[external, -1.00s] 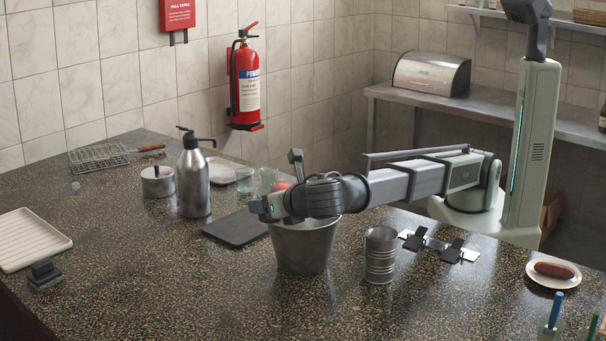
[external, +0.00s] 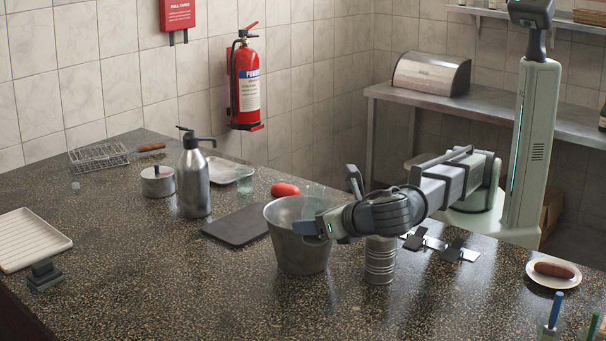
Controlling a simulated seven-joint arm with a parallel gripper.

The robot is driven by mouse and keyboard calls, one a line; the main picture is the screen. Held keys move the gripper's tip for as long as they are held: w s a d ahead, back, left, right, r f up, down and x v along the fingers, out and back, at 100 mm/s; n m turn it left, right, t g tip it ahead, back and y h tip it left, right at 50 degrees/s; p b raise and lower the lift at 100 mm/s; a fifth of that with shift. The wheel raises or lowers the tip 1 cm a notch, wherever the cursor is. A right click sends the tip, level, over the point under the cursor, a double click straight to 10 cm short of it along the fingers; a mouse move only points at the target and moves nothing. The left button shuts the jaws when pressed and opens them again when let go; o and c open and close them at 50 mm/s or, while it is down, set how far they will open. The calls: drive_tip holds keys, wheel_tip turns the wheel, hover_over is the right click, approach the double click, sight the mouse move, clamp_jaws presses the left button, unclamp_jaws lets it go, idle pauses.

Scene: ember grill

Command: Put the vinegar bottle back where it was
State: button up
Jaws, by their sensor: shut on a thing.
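My gripper (external: 308,228) is low at the right rim of the metal bucket (external: 297,258), pointing left, and hides part of that rim. A pale green, see-through thing (external: 314,198) stands up just behind and above the gripper. It appears to be the vinegar bottle in my shut jaws, roughly upright. Its lower part and the grip itself are hidden by the gripper and bucket. I cannot tell whether its base touches the counter. No other thing in view is clearly a vinegar bottle.
A ribbed metal can (external: 380,262) stands under my wrist, very close to it. A red thing (external: 285,189) and a dark board (external: 237,227) lie behind the bucket. A pump bottle (external: 194,180) and a greenish glass (external: 245,180) stand farther back.

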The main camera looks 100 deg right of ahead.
drive_tip(key=s+a+f+n+t+y, duration=0.1)
drive_tip(key=s+f+n+t+y, duration=0.15)
drive_tip(key=s, duration=0.55)
drive_tip(key=s+a+f+n+t+y, duration=0.1)
drive_tip(key=s+f+n+t+y, duration=0.2)
drive_tip(key=s, duration=0.5)
drive_tip(key=w+a+n+y, duration=0.1)
drive_tip(key=a+n+y, duration=0.4)
drive_tip(key=n+y, duration=0.1)
drive_tip(key=shift+m+g, duration=0.25)
drive_tip(key=shift+g, duration=0.1)
drive_tip(key=shift+d+f, duration=0.1)
drive_tip(key=shift+f, duration=4.8)
drive_tip(key=shift+f, duration=0.1)
drive_tip(key=o, duration=1.2)
drive_tip(key=v, duration=1.2)
drive_tip(key=shift+d, duration=0.1)
